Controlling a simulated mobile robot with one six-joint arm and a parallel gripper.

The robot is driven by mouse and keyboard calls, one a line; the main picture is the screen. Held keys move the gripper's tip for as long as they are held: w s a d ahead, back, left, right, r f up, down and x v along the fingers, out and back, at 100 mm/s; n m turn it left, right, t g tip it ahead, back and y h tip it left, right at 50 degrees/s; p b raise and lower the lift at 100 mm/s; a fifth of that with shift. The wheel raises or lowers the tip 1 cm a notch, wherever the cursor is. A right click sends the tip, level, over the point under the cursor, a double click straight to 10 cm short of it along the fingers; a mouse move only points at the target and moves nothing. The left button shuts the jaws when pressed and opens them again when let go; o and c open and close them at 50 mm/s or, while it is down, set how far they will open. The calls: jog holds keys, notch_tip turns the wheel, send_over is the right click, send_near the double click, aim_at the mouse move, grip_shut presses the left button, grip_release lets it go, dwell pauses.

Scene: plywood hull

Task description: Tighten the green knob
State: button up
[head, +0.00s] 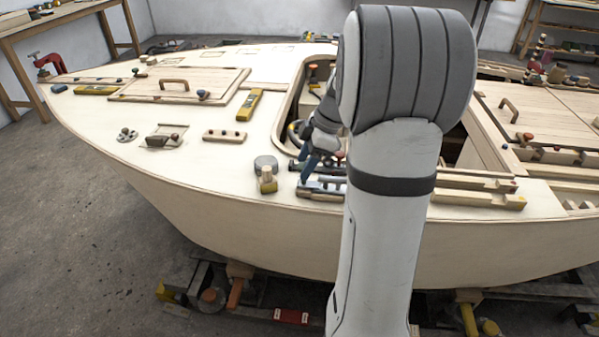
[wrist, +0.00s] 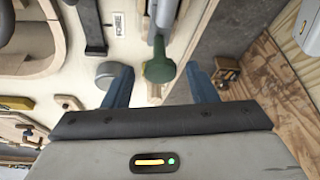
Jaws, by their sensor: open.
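The green knob (wrist: 159,67) shows in the wrist view, with a round end toward the camera and a grey shaft-like part behind it. My gripper (wrist: 160,77) is open, with one blue finger to the left of the knob and one to the right. Gaps show on both sides, and I cannot tell how far the knob reaches in between the fingers. In the head view my gripper (head: 307,168) is partly hidden behind my arm, above the deck near the cockpit opening. I cannot make out the green knob there.
A grey round-headed piece (wrist: 107,74) stands just left of the left finger. A wooden block (wrist: 227,68) is beyond the right finger. In the head view a wooden post with a grey mallet-like head (head: 266,170) stands near the deck edge (head: 230,199).

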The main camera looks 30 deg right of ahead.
jog(key=shift+x, duration=1.7)
jog(key=shift+c, duration=0.2)
